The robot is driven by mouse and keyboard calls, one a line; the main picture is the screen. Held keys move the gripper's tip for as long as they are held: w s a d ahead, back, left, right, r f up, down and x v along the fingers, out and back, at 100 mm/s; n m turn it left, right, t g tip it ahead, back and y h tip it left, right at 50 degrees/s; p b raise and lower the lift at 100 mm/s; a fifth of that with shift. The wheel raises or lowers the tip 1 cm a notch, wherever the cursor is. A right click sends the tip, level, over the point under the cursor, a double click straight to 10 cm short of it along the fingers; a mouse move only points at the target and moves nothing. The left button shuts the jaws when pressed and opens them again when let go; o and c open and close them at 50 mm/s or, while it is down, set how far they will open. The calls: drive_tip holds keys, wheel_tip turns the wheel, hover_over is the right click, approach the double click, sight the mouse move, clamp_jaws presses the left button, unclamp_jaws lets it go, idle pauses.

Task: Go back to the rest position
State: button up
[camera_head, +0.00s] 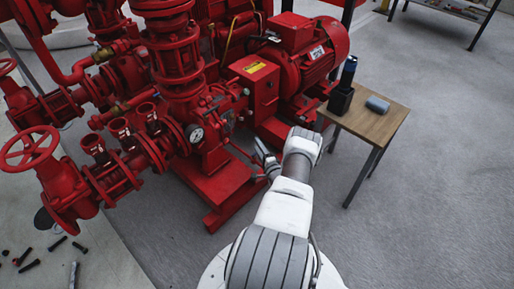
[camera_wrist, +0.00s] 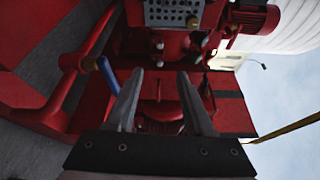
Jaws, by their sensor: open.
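My gripper (camera_wrist: 158,98) is open in the wrist view, with two grey fingers spread apart and nothing between them. Red pump parts show behind the fingers, and I cannot tell how far off they are. In the head view my white and grey arm reaches forward from the bottom middle. My gripper (camera_head: 266,158) is at its far end, in front of the red pumpset (camera_head: 215,130) and left of the small table. Its fingertips are too small there to judge whether they touch the pump.
A small wooden table (camera_head: 382,128) stands right of my arm, holding a black holder (camera_head: 341,101) with a dark bottle-like item (camera_head: 348,71) and a grey-blue cylinder (camera_head: 377,104). A red valve wheel (camera_head: 28,148) is at left. Bolts (camera_head: 30,265) lie on the floor. The right floor is clear.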

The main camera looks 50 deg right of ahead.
drive_tip(key=shift+s+a, duration=0.1)
drive_tip(key=shift+s, duration=0.15)
idle(0.5)
